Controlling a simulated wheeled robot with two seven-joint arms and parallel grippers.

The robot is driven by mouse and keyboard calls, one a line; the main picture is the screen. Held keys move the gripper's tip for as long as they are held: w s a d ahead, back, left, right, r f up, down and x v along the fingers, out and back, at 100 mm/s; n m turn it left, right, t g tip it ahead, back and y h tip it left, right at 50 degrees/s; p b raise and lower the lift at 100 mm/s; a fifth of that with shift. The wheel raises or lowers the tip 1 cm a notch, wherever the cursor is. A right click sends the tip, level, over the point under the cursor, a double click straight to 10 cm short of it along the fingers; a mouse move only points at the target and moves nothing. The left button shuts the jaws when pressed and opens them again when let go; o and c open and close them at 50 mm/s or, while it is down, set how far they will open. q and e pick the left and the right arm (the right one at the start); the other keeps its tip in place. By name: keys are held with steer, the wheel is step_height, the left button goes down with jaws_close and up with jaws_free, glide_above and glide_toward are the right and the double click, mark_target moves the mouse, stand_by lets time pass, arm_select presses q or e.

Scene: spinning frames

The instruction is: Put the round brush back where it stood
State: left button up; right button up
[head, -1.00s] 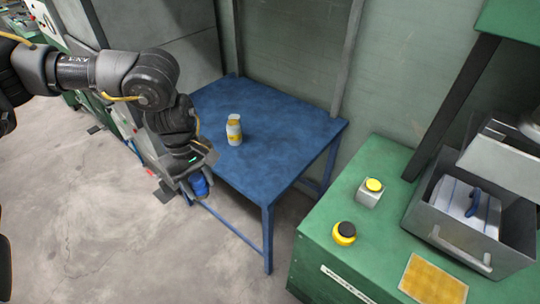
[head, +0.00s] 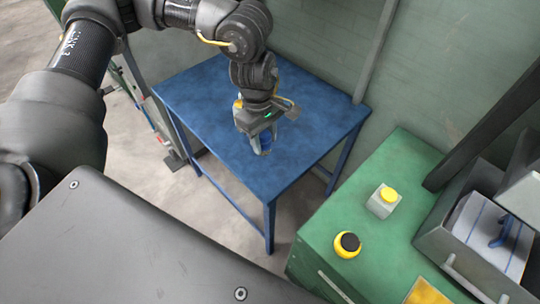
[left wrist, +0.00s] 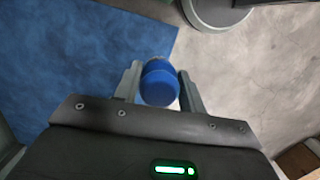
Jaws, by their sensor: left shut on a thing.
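The round brush (head: 266,145), as far as I can tell the blue rounded thing in my left gripper, is mostly covered by the jaws in the head view. In the left wrist view its blue round top (left wrist: 159,86) sits between the two fingers. My left gripper (head: 263,143) is shut on it and points down over the front right part of the blue table (head: 205,105). In the left wrist view the brush overlaps the line between tabletop and floor. I cannot tell whether it touches the table. My right gripper is out of view.
A white and yellow bottle (head: 238,103) on the table is almost hidden behind my left wrist. The green cabinet (head: 330,215) to the right carries a yellow-button box (head: 382,203), a black and yellow knob (head: 347,245) and a grey bin (head: 475,240). The table's left half is clear.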

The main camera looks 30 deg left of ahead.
mark_target(263, 145)
arm_select(q)
steer(key=n, duration=0.2)
steer(key=f+n, duration=0.1)
steer(key=n, duration=0.2)
steer(key=f+n+p, duration=0.1)
steer(key=n, duration=0.1)
steer(key=shift+s+d+f+n+t, duration=0.25)
steer(key=shift+s+d+n+t, duration=0.05)
steer(key=shift+s+t, duration=0.1)
steer(key=shift+s+f+n, duration=0.2)
steer(key=shift+f+n, duration=0.1)
steer(key=shift+n, duration=0.8)
steer(key=w+a+f+n, duration=0.1)
steer(key=w+f+n, duration=0.2)
steer(key=f, duration=0.1)
steer(key=w+a+f+n, duration=0.2)
steer(key=w+f+n, duration=0.1)
steer(key=w, duration=0.1)
steer(key=w+a+f+n+t+y, duration=0.1)
steer(key=w+f+n, duration=0.2)
steer(key=w+f, duration=0.1)
steer(key=shift+a+f+n, duration=0.2)
steer(key=shift+f+n, duration=0.1)
steer(key=shift+n, duration=0.1)
steer(key=shift+w+a+f, duration=0.1)
steer(key=shift+f, duration=0.8)
steer(key=shift+w+a+f, duration=0.1)
steer(key=shift+f, duration=0.8)
steer(key=shift+d, duration=0.1)
